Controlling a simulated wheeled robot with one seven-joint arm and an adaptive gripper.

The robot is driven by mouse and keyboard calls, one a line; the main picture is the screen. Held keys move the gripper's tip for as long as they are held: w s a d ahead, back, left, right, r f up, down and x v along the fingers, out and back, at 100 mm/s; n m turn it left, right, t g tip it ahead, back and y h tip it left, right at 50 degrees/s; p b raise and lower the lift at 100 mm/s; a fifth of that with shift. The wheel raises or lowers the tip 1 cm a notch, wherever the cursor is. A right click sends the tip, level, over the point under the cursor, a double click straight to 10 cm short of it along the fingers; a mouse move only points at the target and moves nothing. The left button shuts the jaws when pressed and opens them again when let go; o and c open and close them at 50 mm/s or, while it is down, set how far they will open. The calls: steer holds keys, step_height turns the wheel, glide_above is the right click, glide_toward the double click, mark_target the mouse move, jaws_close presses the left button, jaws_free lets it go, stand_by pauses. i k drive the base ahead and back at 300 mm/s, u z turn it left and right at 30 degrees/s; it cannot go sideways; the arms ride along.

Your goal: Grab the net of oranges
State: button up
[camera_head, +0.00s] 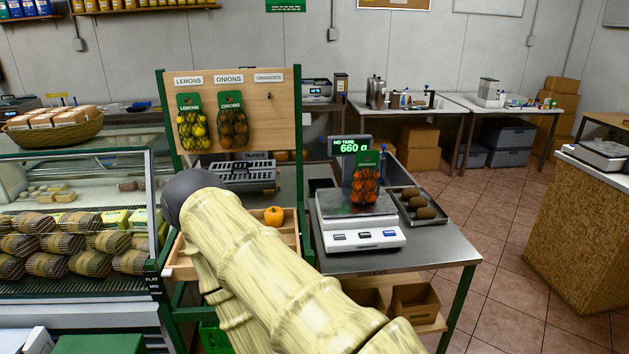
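The net of oranges (364,186) stands on the pan of a white weighing scale (363,235). It has a green header card at the top and orange fruit in the mesh below. The scale's display (350,147) reads 660 g. My pale, ringed arm crosses the lower middle of the view, left of the scale. Its dark rounded joint shows at the upper left, and another link runs down behind. My gripper is not visible, so its state does not show.
A tray of brown fruit (419,208) sits right of the scale on the metal table (440,250). A wooden board (270,110) at left holds nets of lemons (192,130) and onions (233,128). A glass display case (75,235) stands far left. Tiled floor is open at right.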

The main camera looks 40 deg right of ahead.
mark_target(362, 181)
steer(key=u, duration=0.05)
steer(key=i, duration=0.75)
steer(key=z, duration=0.8)
steer(key=i, duration=0.65)
steer(key=z, duration=0.65)
